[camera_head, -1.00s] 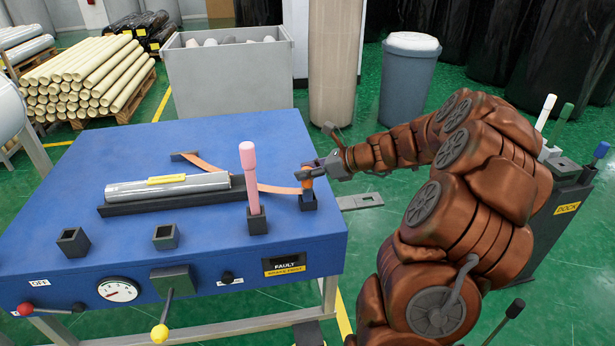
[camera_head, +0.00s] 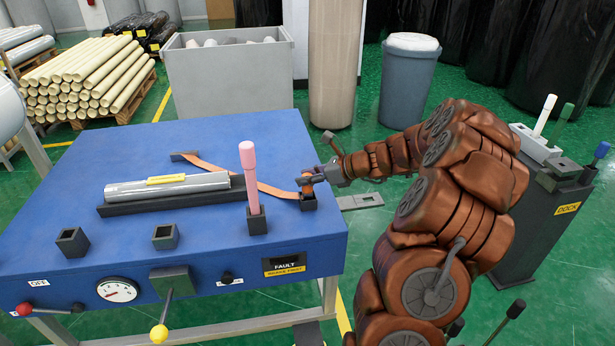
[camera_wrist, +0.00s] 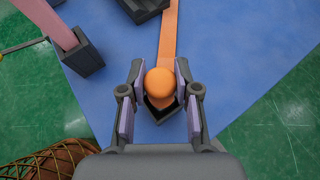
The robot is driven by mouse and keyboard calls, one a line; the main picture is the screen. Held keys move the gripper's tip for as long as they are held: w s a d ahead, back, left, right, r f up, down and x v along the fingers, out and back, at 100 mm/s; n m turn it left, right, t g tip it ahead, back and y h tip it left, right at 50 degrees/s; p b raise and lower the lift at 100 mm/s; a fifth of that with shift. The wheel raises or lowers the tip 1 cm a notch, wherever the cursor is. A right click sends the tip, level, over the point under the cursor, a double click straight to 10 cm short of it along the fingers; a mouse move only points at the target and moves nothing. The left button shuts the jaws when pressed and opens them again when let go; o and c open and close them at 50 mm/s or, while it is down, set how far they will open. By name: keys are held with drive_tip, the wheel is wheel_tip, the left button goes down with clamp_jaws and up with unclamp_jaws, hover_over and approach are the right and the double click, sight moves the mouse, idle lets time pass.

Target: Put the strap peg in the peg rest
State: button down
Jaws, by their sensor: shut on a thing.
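The strap peg (camera_head: 304,181) has a rounded orange head, and an orange strap (camera_head: 232,175) runs from it to a dark bracket at the back of the blue table. My gripper (camera_head: 310,177) is shut on the peg at the table's right front corner. In the wrist view the peg's head (camera_wrist: 160,82) sits between the two finger pads. A dark, square, open-topped socket (camera_head: 309,203) stands directly under the peg. It also shows in the wrist view (camera_wrist: 160,114), partly hidden by the peg. I cannot tell whether the peg's lower end is inside it.
A pink peg (camera_head: 249,175) stands in another dark socket just left of my gripper. A wrapped silver roll (camera_head: 168,190) lies in a dark cradle. Two empty sockets, (camera_head: 73,242) and (camera_head: 165,236), stand near the front edge. A dock post (camera_head: 547,215) is at the right.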

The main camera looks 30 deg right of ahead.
drive_tip(key=c, duration=0.8)
unclamp_jaws()
drive_tip(key=shift+c, duration=0.2)
drive_tip(key=v, duration=1.2)
drive_tip(key=shift+p, duration=0.3)
drive_tip(key=s+a+n+g, duration=0.45)
drive_tip(key=a+n, duration=0.35)
drive_tip(key=a, duration=0.6)
drive_tip(key=s+a+n+g, duration=0.45)
drive_tip(key=a+n, duration=0.25)
drive_tip(key=a, duration=0.7)
drive_tip(key=s+f+n+g+h, duration=0.2)
drive_tip(key=s+n+h, duration=0.1)
drive_tip(key=s+n, duration=0.4)
drive_tip(key=s+a+f+n+g+h, duration=0.1)
drive_tip(key=s+n, duration=0.6)
drive_tip(key=s, duration=0.7)
drive_tip(key=g+h, duration=0.1)
drive_tip(key=h, duration=0.1)
drive_tip(key=shift+s+a+f+h, duration=0.25)
drive_tip(key=shift+a+f+h, duration=0.05)
drive_tip(key=shift+a+f, duration=0.1)
